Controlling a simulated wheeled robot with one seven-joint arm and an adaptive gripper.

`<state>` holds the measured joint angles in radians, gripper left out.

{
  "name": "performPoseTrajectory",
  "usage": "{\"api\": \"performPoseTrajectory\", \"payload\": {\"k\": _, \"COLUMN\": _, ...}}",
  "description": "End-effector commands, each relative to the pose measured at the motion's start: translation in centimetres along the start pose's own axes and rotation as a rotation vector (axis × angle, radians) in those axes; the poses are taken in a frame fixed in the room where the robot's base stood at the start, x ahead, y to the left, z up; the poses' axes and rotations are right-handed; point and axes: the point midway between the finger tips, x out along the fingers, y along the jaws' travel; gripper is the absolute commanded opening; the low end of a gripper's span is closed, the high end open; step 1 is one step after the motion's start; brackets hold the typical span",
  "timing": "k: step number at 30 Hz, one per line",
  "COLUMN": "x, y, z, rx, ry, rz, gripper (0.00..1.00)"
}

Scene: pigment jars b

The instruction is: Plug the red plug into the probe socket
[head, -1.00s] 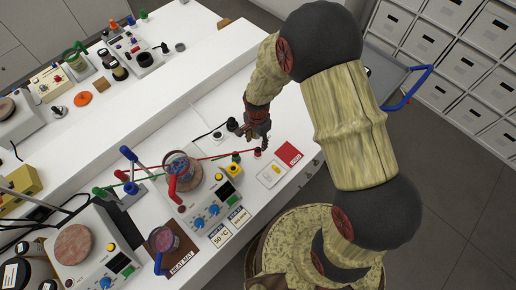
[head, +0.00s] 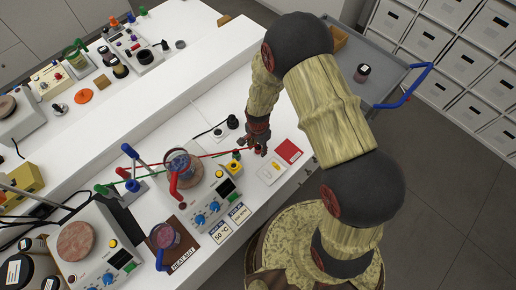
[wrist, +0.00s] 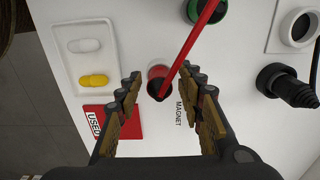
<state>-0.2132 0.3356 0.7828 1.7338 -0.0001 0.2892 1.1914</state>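My gripper (wrist: 163,88) is open, with one finger on each side of the plug; I see gaps between plug and fingers. In the head view my gripper (head: 260,148) is low over the bench at the cable's right end and mostly hides the plug. The cable stretches left towards the hotplate (head: 207,205). I cannot make out which opening is the probe socket.
A white tray (wrist: 72,45) with a white and a yellow capsule and a red USED card (wrist: 138,130) lie left of the plug. A green-ringed part (wrist: 222,12), a black stepped part (wrist: 287,85) and a white square holder (wrist: 272,45) are near. A beaker (head: 182,165) stands on the hotplate.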

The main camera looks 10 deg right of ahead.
Motion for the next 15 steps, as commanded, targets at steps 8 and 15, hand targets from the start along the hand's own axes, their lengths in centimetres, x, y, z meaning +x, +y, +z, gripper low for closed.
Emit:
{"api": "performPoseTrajectory", "payload": {"k": 8, "x": -0.02, "y": 0.0, "z": 0.0, "rx": 0.0, "ry": 0.0, "rz": 0.0, "gripper": 0.2}}
{"api": "performPoseTrajectory", "payload": {"k": 15, "x": -0.03, "y": 0.0, "z": 0.0, "rx": 0.0, "ry": 0.0, "rz": 0.0, "gripper": 0.06}}
